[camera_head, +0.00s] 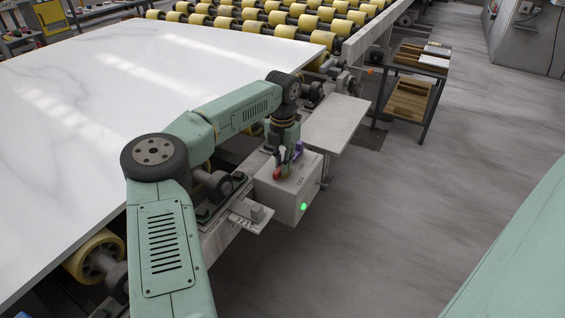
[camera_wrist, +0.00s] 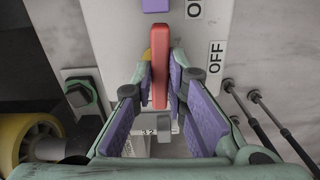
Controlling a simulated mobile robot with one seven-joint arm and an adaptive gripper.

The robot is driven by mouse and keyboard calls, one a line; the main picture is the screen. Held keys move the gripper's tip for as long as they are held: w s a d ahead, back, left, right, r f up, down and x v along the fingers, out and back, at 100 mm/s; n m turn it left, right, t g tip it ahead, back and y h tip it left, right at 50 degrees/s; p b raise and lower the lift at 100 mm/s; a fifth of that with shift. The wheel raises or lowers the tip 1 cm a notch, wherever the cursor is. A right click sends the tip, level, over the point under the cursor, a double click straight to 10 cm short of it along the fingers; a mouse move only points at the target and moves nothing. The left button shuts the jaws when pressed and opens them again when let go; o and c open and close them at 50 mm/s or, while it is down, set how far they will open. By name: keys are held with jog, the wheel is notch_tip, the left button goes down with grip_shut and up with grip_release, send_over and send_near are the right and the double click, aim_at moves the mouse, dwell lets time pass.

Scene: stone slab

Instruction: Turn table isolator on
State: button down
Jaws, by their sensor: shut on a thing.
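The isolator is a pale grey box (camera_head: 290,204) at the edge of the roller table, with a lit green lamp (camera_head: 304,207) on its front. In the wrist view, a red handle (camera_wrist: 160,66) stands out from the box face. An OFF label (camera_wrist: 215,60) lies to its right, and a partly cut-off label starting with O (camera_wrist: 193,8) is at the top. My gripper (camera_wrist: 160,75), with purple pads, is shut on the red handle, one finger on each side. In the head view, my gripper (camera_head: 287,166) is over the box, partly hiding the handle.
A large white stone slab (camera_head: 120,90) lies on the table's left. Yellow rollers (camera_head: 262,20) run behind. A dark cart (camera_head: 410,92) with wooden trays stands at the back right. A dark green knob (camera_wrist: 80,97) is left of the handle.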

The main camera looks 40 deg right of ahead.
jog(key=shift+n, duration=0.5)
jog(key=c, duration=1.6)
grip_release()
jog(key=shift+r, duration=0.1)
notch_tip(320, 180, up, 12)
